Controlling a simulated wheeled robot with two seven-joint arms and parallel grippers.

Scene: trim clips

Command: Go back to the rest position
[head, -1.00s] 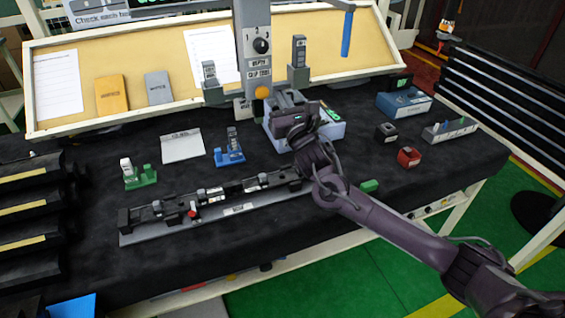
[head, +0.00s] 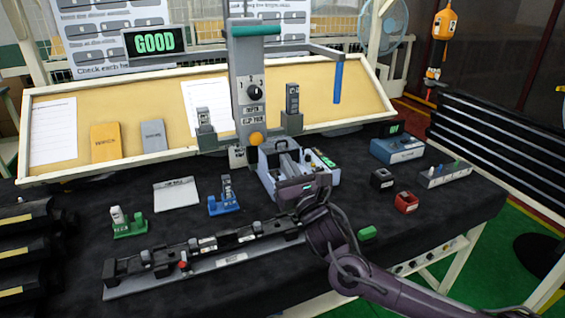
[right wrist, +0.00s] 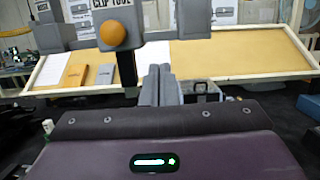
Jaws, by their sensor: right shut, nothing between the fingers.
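My right gripper (head: 291,205) is over the black-covered table, just in front of the grey open-topped box (head: 268,172) and near the right end of the long rail fixture (head: 200,262). It is shut and holds nothing. In the right wrist view, its shut fingers (right wrist: 155,86) point toward the clip tool stand (right wrist: 125,70) and the grey box (right wrist: 200,92). The grey clip tool stand (head: 250,85) has a dial and an orange knob. My left gripper is not in view.
A green fixture (head: 128,223), a blue fixture (head: 223,197) and a white sheet (head: 176,194) lie left of centre. A black block (head: 381,178), red block (head: 405,201), green block (head: 367,233) and blue box (head: 397,149) lie right. A screen (head: 154,40) reads GOOD. The table's front right is fairly clear.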

